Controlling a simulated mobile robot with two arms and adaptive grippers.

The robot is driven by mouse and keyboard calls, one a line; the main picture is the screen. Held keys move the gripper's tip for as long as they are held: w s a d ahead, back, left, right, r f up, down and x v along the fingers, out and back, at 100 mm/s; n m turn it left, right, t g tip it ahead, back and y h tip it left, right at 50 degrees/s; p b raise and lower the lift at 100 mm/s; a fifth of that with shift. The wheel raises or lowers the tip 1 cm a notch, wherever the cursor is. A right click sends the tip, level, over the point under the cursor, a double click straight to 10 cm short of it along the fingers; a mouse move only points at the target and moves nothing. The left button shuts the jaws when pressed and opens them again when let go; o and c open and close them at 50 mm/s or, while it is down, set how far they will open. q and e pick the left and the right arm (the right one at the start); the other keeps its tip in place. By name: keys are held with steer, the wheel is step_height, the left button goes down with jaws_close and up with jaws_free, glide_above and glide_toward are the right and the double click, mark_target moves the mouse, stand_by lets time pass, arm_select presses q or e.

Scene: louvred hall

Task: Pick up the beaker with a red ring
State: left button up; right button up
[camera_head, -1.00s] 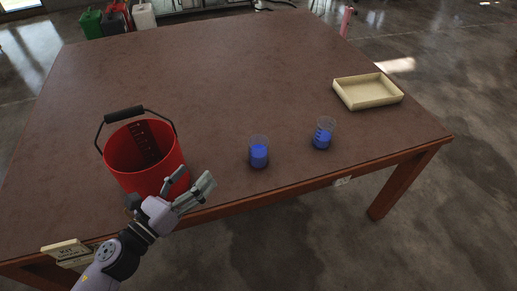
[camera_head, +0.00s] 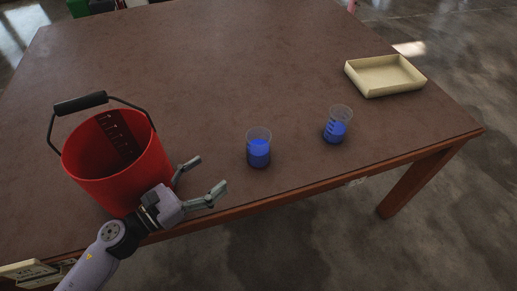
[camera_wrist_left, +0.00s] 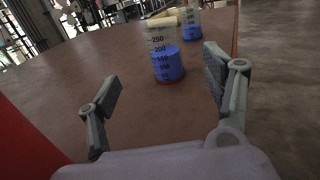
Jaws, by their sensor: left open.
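The nearer beaker (camera_head: 258,149), clear with blue liquid, stands upright near the table's front edge. In the left wrist view this beaker (camera_wrist_left: 165,55) shows a red ring around its base and dark volume marks. My left gripper (camera_head: 210,173) is open and empty, to the left of the beaker and apart from it. In the left wrist view its spread fingers frame the near beaker from a short distance. My right gripper is not in view.
A red bucket (camera_head: 95,176) with a black handle stands close beside my left gripper, on its left. A shallow cream tray (camera_head: 385,88) lies at the right of the brown table (camera_head: 220,60). The middle and back of the table are clear.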

mark_target(250, 144)
arm_select(q)
steer(key=p+x, duration=0.1)
steer(key=x, duration=0.2)
steer(key=p+x, duration=0.1)
steer(key=x, duration=0.2)
steer(key=p+x, duration=0.1)
steer(key=x, duration=0.2)
steer(key=shift+w+d+r, duration=0.2)
steer(key=shift+d+r, duration=0.05)
steer(key=shift+d, duration=0.05)
steer(key=shift+p+x, duration=0.55)
steer(key=shift+x, duration=2.9)
steer(key=shift+f, duration=0.15)
steer(key=shift+c, duration=0.3)
steer(key=c, duration=1.4)
